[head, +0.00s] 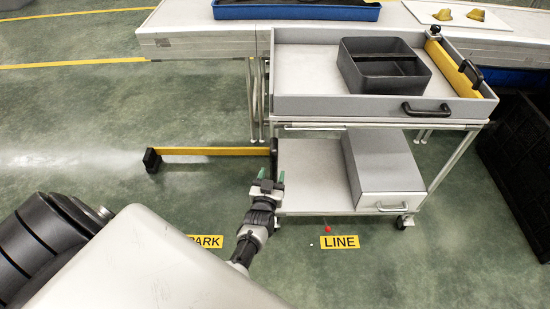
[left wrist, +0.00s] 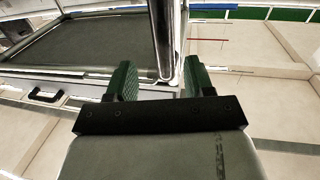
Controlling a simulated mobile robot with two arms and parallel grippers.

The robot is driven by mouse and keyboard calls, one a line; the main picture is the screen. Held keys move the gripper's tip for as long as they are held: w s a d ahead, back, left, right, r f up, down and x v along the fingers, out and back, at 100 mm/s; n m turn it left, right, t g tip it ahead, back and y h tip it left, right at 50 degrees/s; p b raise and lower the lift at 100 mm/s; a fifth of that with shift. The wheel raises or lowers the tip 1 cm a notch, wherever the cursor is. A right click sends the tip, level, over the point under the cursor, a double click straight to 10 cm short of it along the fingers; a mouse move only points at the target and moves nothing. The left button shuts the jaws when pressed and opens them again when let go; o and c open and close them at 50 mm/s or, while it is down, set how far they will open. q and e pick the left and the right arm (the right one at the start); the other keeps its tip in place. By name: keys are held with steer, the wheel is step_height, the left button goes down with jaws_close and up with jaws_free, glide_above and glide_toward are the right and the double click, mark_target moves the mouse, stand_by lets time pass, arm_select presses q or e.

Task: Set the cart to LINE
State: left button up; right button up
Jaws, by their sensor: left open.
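The cart (head: 340,106) stands in front of the conveyor, with a grey-rimmed top tray and a lower shelf. A yellow LINE label (head: 340,242) lies on the floor just in front of it; a yellow PARK label (head: 208,241) is further left, partly hidden by my arm. My left gripper (head: 267,185) is open at the cart's left side, near the lower shelf's left edge. In the left wrist view, an upright metal post (left wrist: 164,38) shows in the gap between the green fingertips (left wrist: 160,82); I cannot tell whether they touch it. My right gripper is not in view.
A dark open bin (head: 360,80) sits in the top tray, and a grey drawer box (head: 385,165) on the lower shelf. A yellow floor bar (head: 210,151) runs left of the cart. A black crate (head: 520,150) stands at right. The front right floor is clear.

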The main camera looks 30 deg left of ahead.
arm_select(q)
steer(key=p+v, duration=0.1)
steer(key=v, duration=0.2)
steer(key=shift+s+d, duration=0.1)
steer(key=shift+s, duration=0.05)
steer(key=shift+f, duration=0.1)
steer(key=s+d+f+m+g+h+p, duration=0.1)
steer(key=s+d+f+m+g+h, duration=0.15)
steer(key=s+f, duration=0.5)
steer(key=s+d+f+m+g+h+p, duration=0.1)
steer(key=s+d+f+g+h, duration=0.25)
steer(key=s+f, duration=0.35)
steer(key=s+f+m+g, duration=0.1)
steer(key=s+f+g, duration=0.2)
steer(key=s, duration=0.6)
steer(key=s+f+m+g+p, duration=0.1)
steer(key=s+f+g, duration=0.2)
steer(key=s, duration=0.6)
steer(key=s+f+m+g+p, duration=0.1)
steer(key=s+f+g, duration=0.3)
steer(key=s, duration=0.5)
steer(key=shift+f, duration=0.45)
